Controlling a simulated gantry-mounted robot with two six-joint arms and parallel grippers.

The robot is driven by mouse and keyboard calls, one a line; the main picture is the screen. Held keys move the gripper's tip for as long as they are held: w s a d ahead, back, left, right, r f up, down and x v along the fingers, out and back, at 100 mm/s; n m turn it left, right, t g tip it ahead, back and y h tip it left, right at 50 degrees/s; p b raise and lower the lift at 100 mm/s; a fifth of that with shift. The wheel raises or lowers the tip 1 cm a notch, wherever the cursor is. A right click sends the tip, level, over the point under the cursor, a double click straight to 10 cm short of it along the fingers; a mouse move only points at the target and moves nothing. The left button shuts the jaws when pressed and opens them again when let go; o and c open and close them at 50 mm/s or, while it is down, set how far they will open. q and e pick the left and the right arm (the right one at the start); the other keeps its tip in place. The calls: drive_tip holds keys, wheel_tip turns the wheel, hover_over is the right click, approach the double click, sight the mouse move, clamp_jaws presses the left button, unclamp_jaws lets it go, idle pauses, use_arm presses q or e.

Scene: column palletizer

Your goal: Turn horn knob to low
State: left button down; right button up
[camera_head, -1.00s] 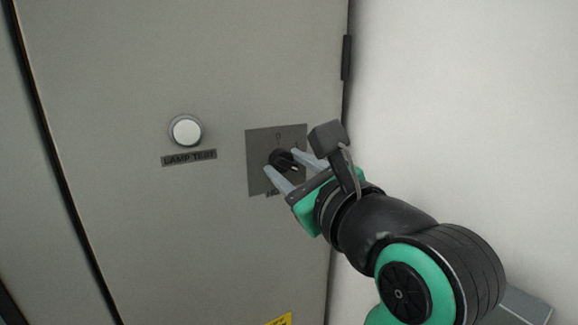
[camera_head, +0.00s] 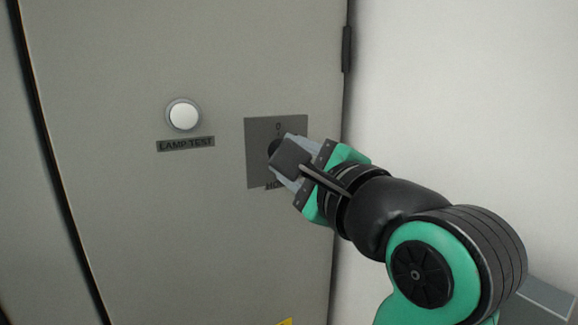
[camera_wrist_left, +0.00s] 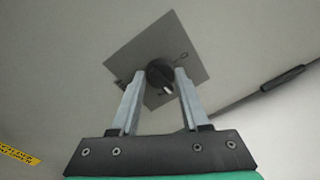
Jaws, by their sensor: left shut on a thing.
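The horn knob is a round black knob (camera_head: 273,147) on a square grey plate (camera_head: 259,165) on the cabinet door. The left wrist view shows it too (camera_wrist_left: 158,73), with a white pointer mark towards the gripper. My left gripper (camera_wrist_left: 162,74) is shut on the knob, a finger on each side. An "O" mark shows above the knob; the label below is partly covered. The other position marks are hidden or unreadable. My right gripper is not in view.
A white round button (camera_head: 183,115) with a "LAMP TEST" label (camera_head: 186,144) is left of the plate. A door hinge (camera_head: 347,48) is at the door's right edge, beside a bare white wall (camera_head: 460,90). A yellow sticker (camera_head: 285,322) is low on the door.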

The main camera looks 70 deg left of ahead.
use_arm(q)
drive_tip(key=n+b, duration=0.1)
drive_tip(key=n, duration=0.4)
idle(0.5)
drive_tip(key=shift+c, duration=1.9)
unclamp_jaws()
drive_tip(key=w+d+b, duration=0.1)
drive_tip(key=d+b, duration=0.1)
drive_tip(key=d, duration=0.9)
drive_tip(key=shift+w+d+f, duration=0.25)
drive_tip(key=shift+w+f, duration=0.1)
drive_tip(key=shift+f, duration=0.05)
